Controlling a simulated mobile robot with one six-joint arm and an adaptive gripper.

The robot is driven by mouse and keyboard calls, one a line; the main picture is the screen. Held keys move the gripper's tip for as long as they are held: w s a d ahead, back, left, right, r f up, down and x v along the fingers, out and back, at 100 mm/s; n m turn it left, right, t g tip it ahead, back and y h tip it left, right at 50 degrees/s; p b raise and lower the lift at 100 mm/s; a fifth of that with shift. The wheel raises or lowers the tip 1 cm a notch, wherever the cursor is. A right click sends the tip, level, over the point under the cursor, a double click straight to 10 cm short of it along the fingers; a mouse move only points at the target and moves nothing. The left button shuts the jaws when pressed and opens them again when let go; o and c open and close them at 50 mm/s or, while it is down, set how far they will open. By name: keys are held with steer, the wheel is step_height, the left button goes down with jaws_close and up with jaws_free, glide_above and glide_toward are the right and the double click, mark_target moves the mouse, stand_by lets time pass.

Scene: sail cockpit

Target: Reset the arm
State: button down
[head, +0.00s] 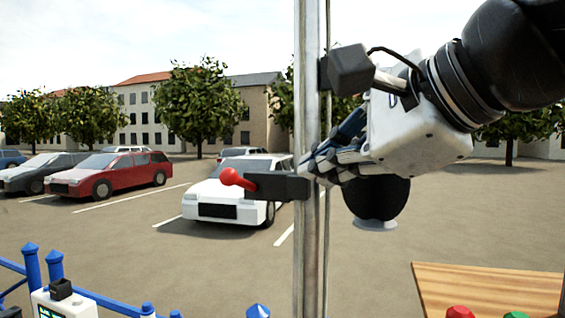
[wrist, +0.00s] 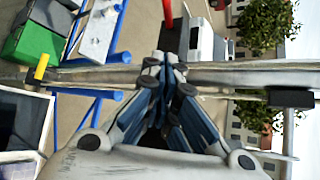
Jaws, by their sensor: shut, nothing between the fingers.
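My gripper (head: 312,168) is at the right side of a grey metal mast (head: 306,80), fingers pointing left and slightly down. Its fingers are shut with nothing between them. In the wrist view the fingertips (wrist: 165,68) come together in front of the mast (wrist: 240,76), which runs across the picture. I cannot tell whether they touch it. A red-knobbed lever (head: 238,179) sticks out left from a dark bracket (head: 280,187) on the mast, just below and left of the fingertips. A red piece also shows at the top of the wrist view (wrist: 167,12).
A blue railing (head: 32,268) and a white box (head: 60,302) are at lower left. A wooden board (head: 490,290) with a red knob (head: 460,312) and a green knob (head: 515,315) is at lower right. A dark block (head: 351,70) is on the mast above my gripper. Parked cars stand far behind.

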steer(key=s+d+f+n+g+h+b, duration=0.2)
steer(key=f+b, duration=0.7)
steer(key=f, duration=1.4)
steer(key=s+d+f+n+g+h+b, duration=0.2)
steer(key=s+f+n+b, duration=0.5)
steer(key=f, duration=1.6)
steer(key=s+d+f+n+g+h+b, duration=0.2)
steer(key=f+n+b, duration=0.6)
steer(key=f, duration=1.4)
steer(key=s+d+b, duration=0.1)
steer(key=s+b, duration=0.1)
steer(key=b, duration=0.1)
steer(key=shift+s+d+f+h, duration=0.2)
steer(key=shift+d+f+h, duration=0.1)
steer(key=shift+d+f, duration=0.1)
